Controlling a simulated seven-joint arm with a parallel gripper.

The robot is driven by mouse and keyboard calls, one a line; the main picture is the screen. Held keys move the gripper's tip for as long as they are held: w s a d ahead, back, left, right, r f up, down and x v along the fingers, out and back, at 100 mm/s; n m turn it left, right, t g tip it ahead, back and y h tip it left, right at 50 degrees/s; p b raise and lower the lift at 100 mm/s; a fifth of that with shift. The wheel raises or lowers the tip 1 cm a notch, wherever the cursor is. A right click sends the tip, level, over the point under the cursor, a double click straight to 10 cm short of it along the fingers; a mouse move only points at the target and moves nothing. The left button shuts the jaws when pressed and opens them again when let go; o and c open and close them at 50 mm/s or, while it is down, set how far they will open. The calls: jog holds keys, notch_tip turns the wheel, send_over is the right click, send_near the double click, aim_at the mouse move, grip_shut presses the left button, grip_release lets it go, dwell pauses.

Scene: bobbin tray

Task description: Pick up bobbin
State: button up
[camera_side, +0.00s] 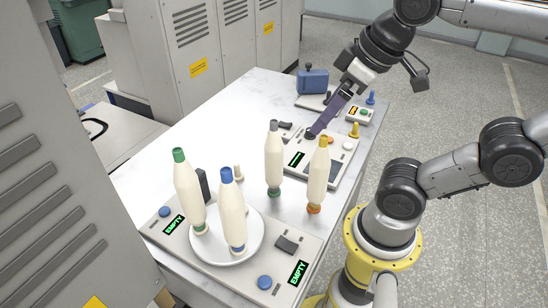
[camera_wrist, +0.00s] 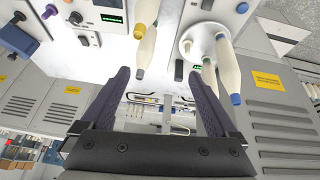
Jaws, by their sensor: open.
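Several cream bobbins stand upright in the side view. A green-tipped bobbin (camera_side: 187,190) and a blue-tipped bobbin (camera_side: 233,208) stand on a round white plate (camera_side: 257,243) at the front. A grey-tipped bobbin (camera_side: 274,157) and a yellow-tipped bobbin (camera_side: 318,176) stand on the table to the right of the plate. My gripper (camera_side: 311,133) is behind these two, above the rear control panel, apart from every bobbin. In the wrist view my gripper (camera_wrist: 160,73) has its purple fingers wide apart with nothing between them.
A front panel (camera_side: 157,225) has "EMPTY" displays and blue buttons. The rear control panel (camera_side: 340,165) carries a display and knobs. A blue box (camera_side: 313,82) and small coloured pegs (camera_side: 371,97) are at the far end. Bare white tabletop (camera_side: 215,130) lies left of the panels.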

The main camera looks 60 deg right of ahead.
jog(key=d+f+n+g+h, duration=0.3)
jog(key=d+f+n+h, duration=0.1)
jog(key=d+f+n, duration=0.15)
notch_tip(320, 180, up, 6)
jog(key=f+n+t+h, duration=0.1)
jog(key=n+t+h, duration=0.85)
jog(key=n, duration=1.15)
send_over(276, 166)
jog(key=shift+m, duration=0.45)
jog(key=f, duration=2.1)
jog(key=shift+w+d, duration=0.2)
jog(key=x, duration=0.5)
